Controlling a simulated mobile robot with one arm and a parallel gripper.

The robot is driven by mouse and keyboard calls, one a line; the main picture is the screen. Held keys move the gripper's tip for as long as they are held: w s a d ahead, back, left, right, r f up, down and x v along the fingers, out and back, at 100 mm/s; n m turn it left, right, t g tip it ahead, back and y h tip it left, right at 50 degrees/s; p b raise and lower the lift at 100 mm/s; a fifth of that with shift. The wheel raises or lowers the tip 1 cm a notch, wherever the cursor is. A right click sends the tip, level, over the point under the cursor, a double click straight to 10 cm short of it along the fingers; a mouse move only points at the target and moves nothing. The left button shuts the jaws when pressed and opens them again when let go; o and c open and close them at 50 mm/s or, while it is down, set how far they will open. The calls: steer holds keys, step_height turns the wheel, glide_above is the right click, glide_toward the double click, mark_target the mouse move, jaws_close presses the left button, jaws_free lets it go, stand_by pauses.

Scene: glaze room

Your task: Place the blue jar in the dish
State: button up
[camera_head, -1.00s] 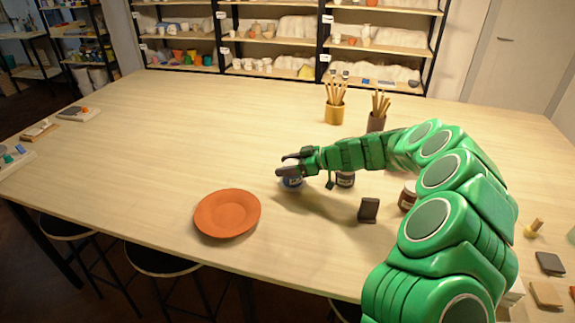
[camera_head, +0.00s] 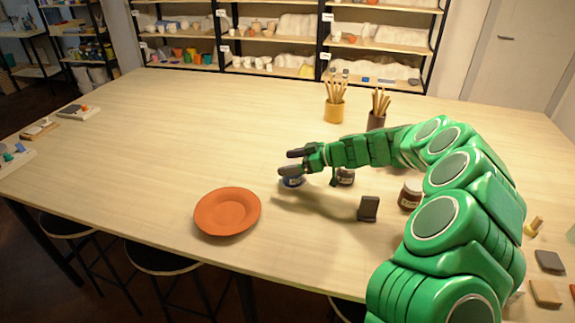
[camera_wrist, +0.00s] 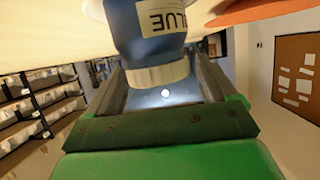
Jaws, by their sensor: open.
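The blue jar (camera_head: 292,183) stands on the table, to the right of the orange-brown dish (camera_head: 228,212) and apart from it. The dish is empty. My gripper (camera_head: 288,162) is open at the jar, with its dark fingers over the jar's upper part in the head view. In the wrist view the jar (camera_wrist: 160,40) is between the two spread fingers (camera_wrist: 163,88), with a pale lid or neck and a label ending in "LUE". Whether either finger touches it, I cannot tell. The dish's edge (camera_wrist: 262,11) shows at the top right there.
A dark jar (camera_head: 345,177) stands under my arm, a brown jar (camera_head: 410,195) further right. A small dark block (camera_head: 368,208) stands nearby. Two brush pots (camera_head: 335,112) are behind. The table left of the jar is clear up to the dish.

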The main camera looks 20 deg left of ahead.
steer(key=v, duration=1)
steer(key=shift+d, duration=0.4)
steer(key=shift+r, duration=0.2)
